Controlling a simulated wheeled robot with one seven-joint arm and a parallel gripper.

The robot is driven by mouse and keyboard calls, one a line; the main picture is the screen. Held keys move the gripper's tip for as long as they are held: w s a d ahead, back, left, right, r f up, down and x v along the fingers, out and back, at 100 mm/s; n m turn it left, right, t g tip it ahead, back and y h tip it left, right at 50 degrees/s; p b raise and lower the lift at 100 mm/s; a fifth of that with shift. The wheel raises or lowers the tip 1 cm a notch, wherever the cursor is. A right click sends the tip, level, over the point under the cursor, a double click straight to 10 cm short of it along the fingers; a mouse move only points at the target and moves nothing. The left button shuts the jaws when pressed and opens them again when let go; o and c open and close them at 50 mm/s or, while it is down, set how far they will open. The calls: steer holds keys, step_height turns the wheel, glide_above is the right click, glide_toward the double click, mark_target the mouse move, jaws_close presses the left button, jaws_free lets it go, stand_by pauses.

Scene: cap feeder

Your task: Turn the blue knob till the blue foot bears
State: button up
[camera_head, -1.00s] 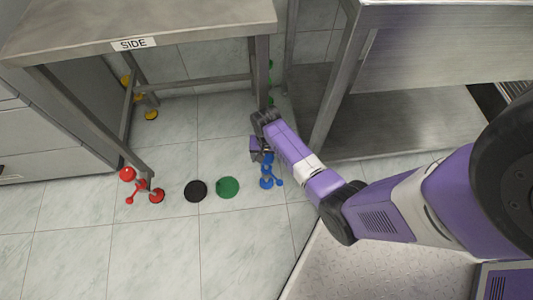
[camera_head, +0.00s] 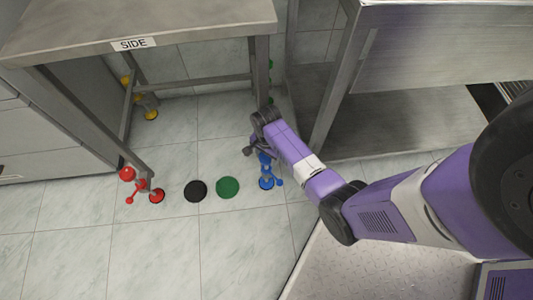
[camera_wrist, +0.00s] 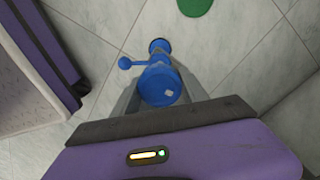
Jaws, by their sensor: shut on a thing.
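The blue knob (camera_wrist: 160,88) is a round blue cap with a pale square mark, at the centre of the wrist view. My gripper (camera_wrist: 161,80) is shut on it, one grey finger on each side. The blue foot (camera_head: 266,184) stands beneath the side table's right front leg in the head view. It also shows beyond the knob in the wrist view (camera_wrist: 159,46). A blue ball-ended arm (camera_wrist: 126,63) sticks out between knob and foot. I cannot tell whether the foot presses on the floor. My wrist hides part of the blue leg end in the head view.
The table marked SIDE (camera_head: 200,22) stands above. A red foot (camera_head: 157,195), a black disc (camera_head: 195,191) and a green disc (camera_head: 228,187) lie left of the blue foot. Yellow (camera_head: 151,114) and green parts are at the rear legs. Tiled floor in front is clear.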

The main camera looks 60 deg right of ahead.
steer(key=o, duration=1.3)
step_height(320, 180, up, 7)
steer(key=p, duration=0.7)
steer(key=shift+r+p, duration=0.1)
steer(key=shift+p, duration=0.3)
